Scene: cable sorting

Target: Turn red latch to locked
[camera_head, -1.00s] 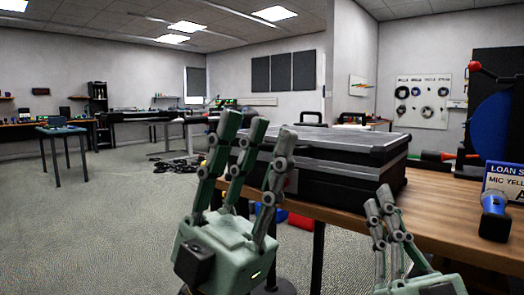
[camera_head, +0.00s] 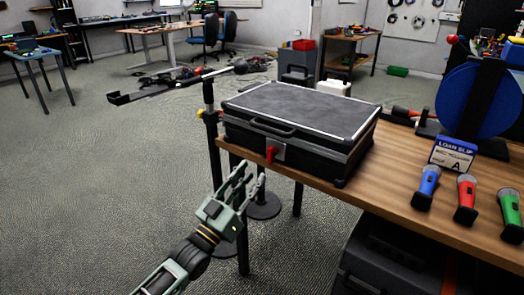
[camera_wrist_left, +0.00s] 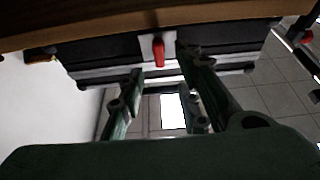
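The case's lid is shut. The latch also shows in the left wrist view (camera_wrist_left: 158,51), upside down there, pointing along the case front between the fingers. My left gripper (camera_head: 250,180) is open and empty, just below and in front of the latch, apart from it in the head view. Its fingers (camera_wrist_left: 160,100) are spread on both sides of the latch in the wrist view. My right gripper is out of view.
The case stands on the wooden table (camera_head: 400,178) near its left end. A dark stand with a boom (camera_head: 180,86) is left of the case.

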